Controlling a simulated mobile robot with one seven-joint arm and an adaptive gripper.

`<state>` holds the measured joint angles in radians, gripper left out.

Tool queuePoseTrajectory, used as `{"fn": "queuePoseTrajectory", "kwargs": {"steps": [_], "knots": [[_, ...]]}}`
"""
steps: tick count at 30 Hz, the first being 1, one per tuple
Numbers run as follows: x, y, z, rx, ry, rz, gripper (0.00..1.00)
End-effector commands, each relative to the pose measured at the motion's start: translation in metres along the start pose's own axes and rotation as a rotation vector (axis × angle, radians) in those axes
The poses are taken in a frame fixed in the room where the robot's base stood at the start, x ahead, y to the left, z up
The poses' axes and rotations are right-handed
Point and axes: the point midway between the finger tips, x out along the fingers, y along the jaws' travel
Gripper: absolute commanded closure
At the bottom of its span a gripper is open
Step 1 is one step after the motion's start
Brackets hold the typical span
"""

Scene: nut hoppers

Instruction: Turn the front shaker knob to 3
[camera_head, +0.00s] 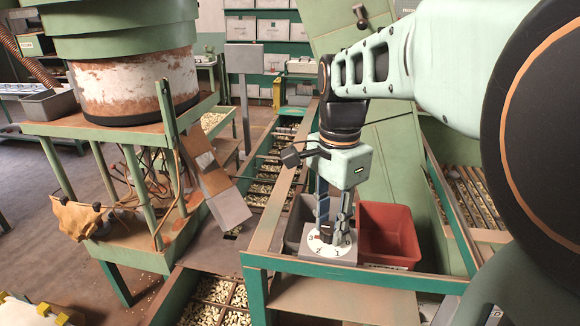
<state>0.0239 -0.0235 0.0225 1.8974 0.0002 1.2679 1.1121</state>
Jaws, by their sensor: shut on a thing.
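The front shaker knob (327,236) is a small dark knob on a round white dial (318,247). Digits show around the dial, with 3 at its left, 2 and 1 at the front, and another mark at the right that is hard to read. The dial sits on a grey box (343,256) near the green frame's front edge. My gripper (328,230) points straight down and is shut on the knob. Its fingers hide much of the knob, so I cannot tell which digit the pointer faces.
A red bin (388,232) stands right of the dial, and a dark grey bin (297,222) stands behind it at left. A green rail (350,273) runs in front. A chute (218,190) and a hopper (120,60) stand left. Trays of nuts (216,300) lie below.

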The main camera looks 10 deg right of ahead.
Motion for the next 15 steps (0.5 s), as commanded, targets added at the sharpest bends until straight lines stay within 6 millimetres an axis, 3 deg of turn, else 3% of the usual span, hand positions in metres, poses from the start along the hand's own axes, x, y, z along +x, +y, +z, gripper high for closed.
{"fn": "queuePoseTrajectory", "kwargs": {"steps": [9, 10, 15], "knots": [[-0.0005, -0.0003, -0.0002, 0.003, 0.000, -0.002, 0.96], [-0.0005, -0.0003, -0.0002, 0.003, 0.000, -0.002, 0.69], [-0.0003, -0.0002, -0.0002, 0.002, 0.000, -0.001, 0.55]]}}
